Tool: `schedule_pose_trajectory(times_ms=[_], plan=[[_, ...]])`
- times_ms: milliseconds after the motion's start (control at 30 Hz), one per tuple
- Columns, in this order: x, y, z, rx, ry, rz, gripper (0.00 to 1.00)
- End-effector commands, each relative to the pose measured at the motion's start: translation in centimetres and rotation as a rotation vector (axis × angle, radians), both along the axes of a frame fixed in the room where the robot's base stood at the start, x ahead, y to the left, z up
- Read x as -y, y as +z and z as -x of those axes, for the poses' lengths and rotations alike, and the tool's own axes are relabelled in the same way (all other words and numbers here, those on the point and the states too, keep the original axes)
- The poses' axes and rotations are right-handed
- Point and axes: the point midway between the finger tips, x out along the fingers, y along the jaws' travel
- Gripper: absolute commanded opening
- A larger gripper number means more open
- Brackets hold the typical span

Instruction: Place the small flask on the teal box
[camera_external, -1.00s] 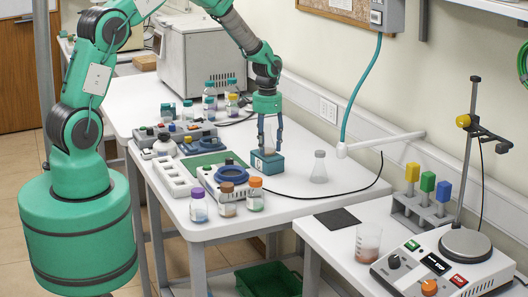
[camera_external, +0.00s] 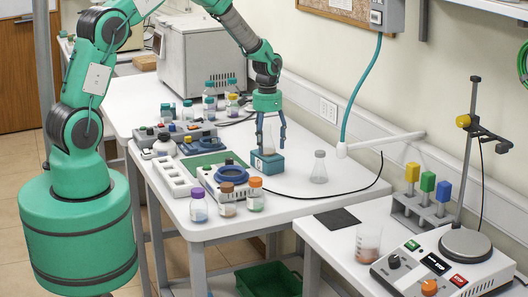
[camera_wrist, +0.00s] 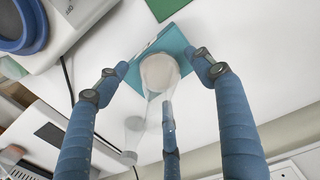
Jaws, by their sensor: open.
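A small clear flask (camera_external: 269,139) with pale contents stands upright on the teal box (camera_external: 268,164) on the white table. In the wrist view the flask (camera_wrist: 158,73) shows over the teal box (camera_wrist: 172,40), its pale round base on the box's top. My gripper (camera_external: 271,146) points down around the flask. Its fingers are spread, with visible gaps to the flask on both sides. In the wrist view the blue fingers of my gripper (camera_wrist: 165,75) stand apart on either side of it. Another clear flask (camera_external: 319,168) stands on the table to the right.
A device with a blue ring (camera_external: 222,180) is just left of the box. Bottles with purple, brown and orange caps (camera_external: 227,200) stand at the front edge. A black cable (camera_external: 350,190) crosses the table on the right. A white machine (camera_external: 200,55) stands behind.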

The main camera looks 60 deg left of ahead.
Motion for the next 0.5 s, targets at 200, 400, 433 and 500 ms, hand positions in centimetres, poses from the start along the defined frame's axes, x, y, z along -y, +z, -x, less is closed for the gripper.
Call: schedule_pose_trajectory(times_ms=[200, 400, 433, 500], plan=[[0.0, 2.6, -0.1, 0.002, 0.0, 0.0, 0.67], [-0.1, 5.9, -0.1, 0.002, 0.0, 0.0, 0.67], [-0.1, 6.4, 0.0, 0.002, 0.0, 0.0, 0.67], [-0.1, 7.6, -0.1, 0.002, 0.0, 0.0, 0.67]])
